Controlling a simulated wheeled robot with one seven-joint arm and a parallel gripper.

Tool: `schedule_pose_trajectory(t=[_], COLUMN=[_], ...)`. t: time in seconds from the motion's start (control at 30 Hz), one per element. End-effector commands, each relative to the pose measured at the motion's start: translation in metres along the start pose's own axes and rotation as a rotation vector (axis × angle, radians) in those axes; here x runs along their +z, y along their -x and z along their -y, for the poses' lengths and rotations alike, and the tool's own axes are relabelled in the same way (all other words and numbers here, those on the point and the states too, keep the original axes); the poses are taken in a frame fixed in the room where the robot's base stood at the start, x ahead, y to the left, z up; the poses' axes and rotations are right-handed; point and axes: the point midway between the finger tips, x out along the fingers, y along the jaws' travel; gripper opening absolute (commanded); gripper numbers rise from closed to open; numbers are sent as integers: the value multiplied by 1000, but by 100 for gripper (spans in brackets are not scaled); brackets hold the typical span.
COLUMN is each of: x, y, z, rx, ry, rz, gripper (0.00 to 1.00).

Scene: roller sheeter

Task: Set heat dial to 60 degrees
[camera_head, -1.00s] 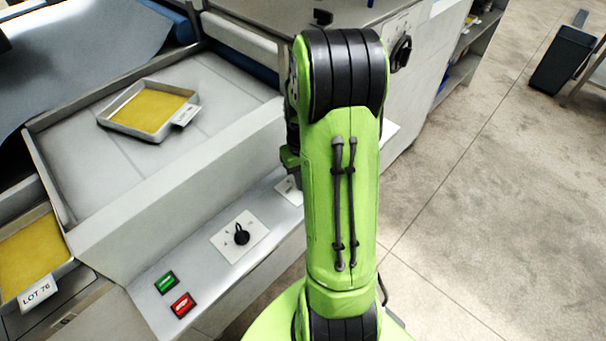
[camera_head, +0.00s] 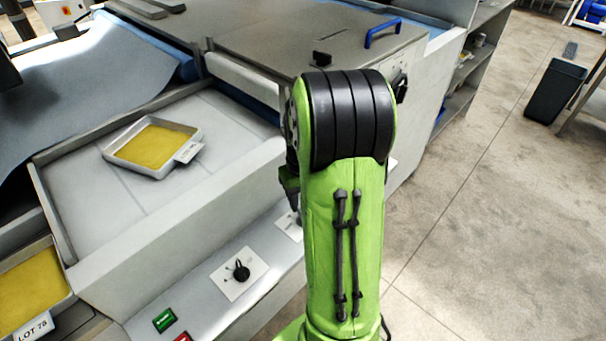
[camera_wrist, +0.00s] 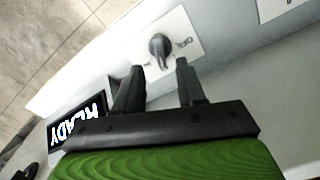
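In the head view my gripper (camera_head: 291,195) shows only partly, beside my arm, above a white plate (camera_head: 288,226) on the sloped front panel. My arm hides much of that area. Another black dial (camera_head: 241,270) sits on a white plate to the left.
A display reading READY (camera_wrist: 78,124) lies left of the fingers. A green button (camera_head: 164,320) and red button (camera_head: 183,337) are at the panel's lower left. A yellow-filled tray (camera_head: 150,147) lies on the machine bed. Another black dial (camera_head: 400,86) is partly behind my arm.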

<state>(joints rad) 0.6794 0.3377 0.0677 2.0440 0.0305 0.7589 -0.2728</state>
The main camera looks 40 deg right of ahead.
Motion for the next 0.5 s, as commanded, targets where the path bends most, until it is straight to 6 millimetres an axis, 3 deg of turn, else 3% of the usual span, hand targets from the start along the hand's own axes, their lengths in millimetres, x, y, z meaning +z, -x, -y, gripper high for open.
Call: schedule_pose_trajectory(t=[0.03, 0.23, 0.33, 0.5], x=[-1, -1, -1, 0], y=[20, 75, 93, 106], z=[0, 0, 0, 0], rx=[2, 2, 1, 0], ry=[1, 0, 1, 0], rz=[-6, -5, -4, 0], gripper=[39, 39, 39, 39])
